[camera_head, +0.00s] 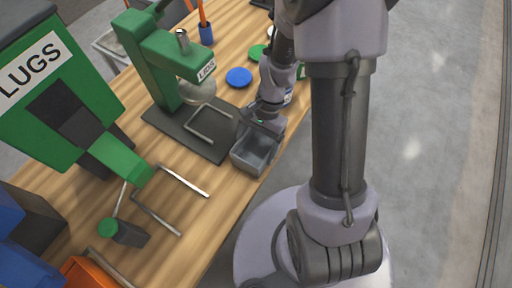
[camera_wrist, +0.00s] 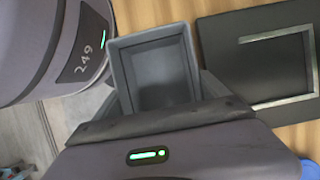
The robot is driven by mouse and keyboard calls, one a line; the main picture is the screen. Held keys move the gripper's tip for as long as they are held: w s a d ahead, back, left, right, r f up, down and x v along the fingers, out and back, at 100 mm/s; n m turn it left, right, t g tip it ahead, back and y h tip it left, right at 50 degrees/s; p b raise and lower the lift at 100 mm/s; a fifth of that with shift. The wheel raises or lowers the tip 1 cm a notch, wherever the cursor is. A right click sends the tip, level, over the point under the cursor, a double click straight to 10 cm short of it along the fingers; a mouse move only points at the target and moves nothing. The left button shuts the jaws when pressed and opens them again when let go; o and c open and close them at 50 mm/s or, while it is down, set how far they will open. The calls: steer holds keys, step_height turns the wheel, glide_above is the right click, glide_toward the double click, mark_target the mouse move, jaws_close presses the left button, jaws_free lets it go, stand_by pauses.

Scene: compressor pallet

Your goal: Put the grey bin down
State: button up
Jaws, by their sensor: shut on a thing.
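The grey bin (camera_head: 255,151) is a small open-topped box at the front edge of the wooden bench (camera_head: 205,223) in the head view. It looks empty and roughly level. In the wrist view the bin (camera_wrist: 153,72) sits just beyond the gripper body. My gripper (camera_head: 258,126) is shut on the bin at its far side, and its fingers (camera_wrist: 160,92) show on both sides of the bin. I cannot tell whether the bin's underside touches the bench.
A larger green LUGS dispenser (camera_head: 75,110) stands nearer. A blue disc (camera_head: 239,77) lies behind.

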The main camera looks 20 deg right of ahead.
steer(key=shift+f, duration=0.15)
steer(key=o, duration=1.3)
steer(key=w+d+r+n+t+p, duration=0.1)
steer(key=w+r+p, duration=0.15)
steer(key=r, duration=0.65)
steer(key=w+d+r+t+p, duration=0.15)
steer(key=r+p, duration=0.25)
steer(key=r, duration=0.4)
steer(key=s+a+r+n+t, duration=0.1)
steer(key=s+a+r+t, duration=0.1)
steer(key=r, duration=0.3)
steer(key=s+a+r+n+t+h, duration=0.1)
steer(key=s+a+r+n+t, duration=0.1)
steer(key=s+r, duration=0.3)
steer(key=s+a+r+n+t, duration=0.2)
steer(key=s+r, duration=0.1)
steer(key=r, duration=0.2)
steer(key=shift+s+a+h+b, duration=0.2)
steer(key=shift+s+h+b, duration=0.1)
steer(key=shift+h, duration=0.1)
